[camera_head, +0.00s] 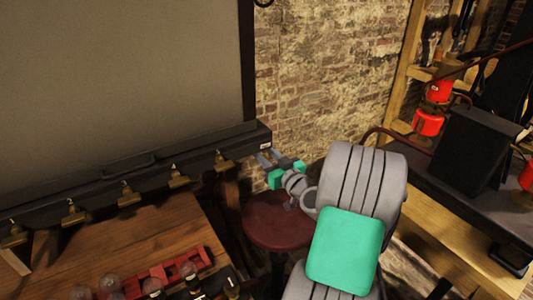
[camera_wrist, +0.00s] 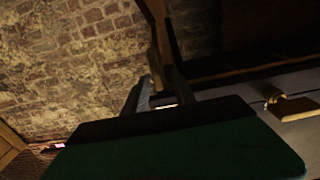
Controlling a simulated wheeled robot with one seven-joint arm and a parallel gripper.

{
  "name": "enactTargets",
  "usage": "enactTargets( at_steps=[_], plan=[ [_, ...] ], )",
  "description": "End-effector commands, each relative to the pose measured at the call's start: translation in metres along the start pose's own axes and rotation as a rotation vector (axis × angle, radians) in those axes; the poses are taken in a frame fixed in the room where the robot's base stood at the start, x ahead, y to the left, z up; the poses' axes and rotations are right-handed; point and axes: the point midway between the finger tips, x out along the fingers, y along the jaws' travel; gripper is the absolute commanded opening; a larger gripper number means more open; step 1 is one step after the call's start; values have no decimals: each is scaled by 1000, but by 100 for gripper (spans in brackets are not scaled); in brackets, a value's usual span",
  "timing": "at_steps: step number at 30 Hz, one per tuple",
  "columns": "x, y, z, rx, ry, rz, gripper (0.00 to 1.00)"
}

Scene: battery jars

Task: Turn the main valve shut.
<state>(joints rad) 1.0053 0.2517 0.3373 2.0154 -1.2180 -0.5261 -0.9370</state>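My gripper (camera_head: 268,157) is at the right end of the dark rail (camera_head: 150,170) below the big grey panel. Its two fingers stand apart, with no object clearly held between them. In the wrist view the gripper (camera_wrist: 160,88) points past the dark rail, with the brick wall behind. Several brass taps sit along the rail; the rightmost tap (camera_head: 223,161) is left of my gripper. A brass tap (camera_wrist: 292,106) also shows at the right of the wrist view. I cannot tell which fitting is the main valve; it may be hidden.
A round dark-red stool (camera_head: 262,226) stands below my gripper. A wooden table (camera_head: 130,240) with a red rack (camera_head: 165,275) of glass jars is at lower left. A bench (camera_head: 480,200) with a dark box and red lamps is at right. The brick wall (camera_head: 330,70) is behind.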

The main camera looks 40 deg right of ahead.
Motion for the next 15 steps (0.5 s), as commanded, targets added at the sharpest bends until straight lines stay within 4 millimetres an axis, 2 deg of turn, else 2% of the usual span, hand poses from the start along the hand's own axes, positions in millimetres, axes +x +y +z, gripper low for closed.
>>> enactTargets(
  at_steps=[4,15],
  plan=[
    [0,0,0,0,0,0,30],
    [0,0,0,0,0,0,0]
  ],
)
